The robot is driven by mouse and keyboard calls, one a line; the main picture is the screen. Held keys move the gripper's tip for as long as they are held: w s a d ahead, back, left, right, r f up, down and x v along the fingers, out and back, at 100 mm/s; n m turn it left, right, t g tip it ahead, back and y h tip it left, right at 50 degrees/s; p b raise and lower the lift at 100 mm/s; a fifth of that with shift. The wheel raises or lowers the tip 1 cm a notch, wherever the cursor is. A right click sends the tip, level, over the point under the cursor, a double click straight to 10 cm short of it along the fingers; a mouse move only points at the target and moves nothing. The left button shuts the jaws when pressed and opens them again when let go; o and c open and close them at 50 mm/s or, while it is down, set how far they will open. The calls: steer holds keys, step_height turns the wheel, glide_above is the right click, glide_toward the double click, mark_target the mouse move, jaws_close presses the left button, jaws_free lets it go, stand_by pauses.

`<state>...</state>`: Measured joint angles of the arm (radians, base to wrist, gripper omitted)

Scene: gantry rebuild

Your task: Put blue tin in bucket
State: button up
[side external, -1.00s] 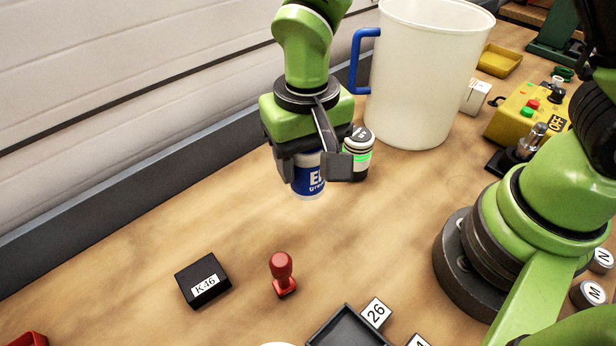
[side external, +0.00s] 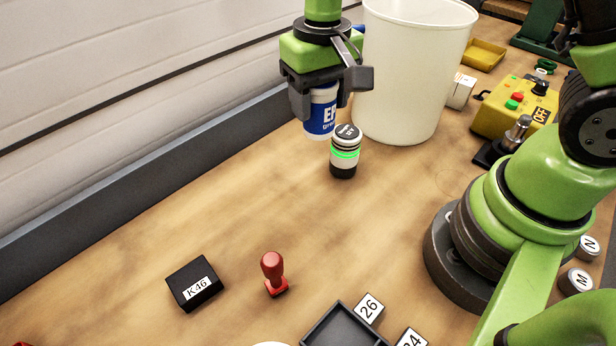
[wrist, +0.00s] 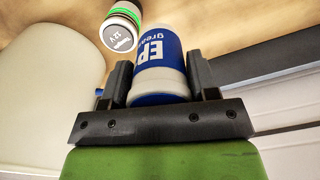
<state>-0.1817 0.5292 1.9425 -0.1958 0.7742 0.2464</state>
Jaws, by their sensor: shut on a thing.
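The blue tin (side external: 320,112) is blue and white with "EP" lettering. My gripper (side external: 333,92) is shut on it and holds it upright above the table, left of the bucket. In the wrist view the tin (wrist: 160,62) sits between the two dark fingers of my gripper (wrist: 162,80). The bucket (side external: 408,75) is large and cream-white and stands at the back. Part of the bucket (wrist: 45,105) also fills the left of the wrist view.
A black and white can with a green band (side external: 345,152) stands just in front of the tin. A yellow control box (side external: 510,108) and a yellow tray (side external: 484,55) are right of the bucket. A red stamp (side external: 273,274) and a black K46 box (side external: 194,284) lie in front.

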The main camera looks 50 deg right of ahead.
steer(key=shift+w+a+f+m, duration=0.1)
steer(key=shift+a+f+m, duration=0.15)
steer(key=shift+a+f, duration=0.25)
steer(key=shift+w+a+f+m, duration=0.1)
steer(key=shift+a+f+m, duration=0.2)
steer(key=shift+a, duration=0.35)
steer(key=shift+a+f, duration=0.15)
steer(key=shift+f, duration=4.8)
steer(key=shift+f, duration=0.15)
steer(key=o, duration=1)
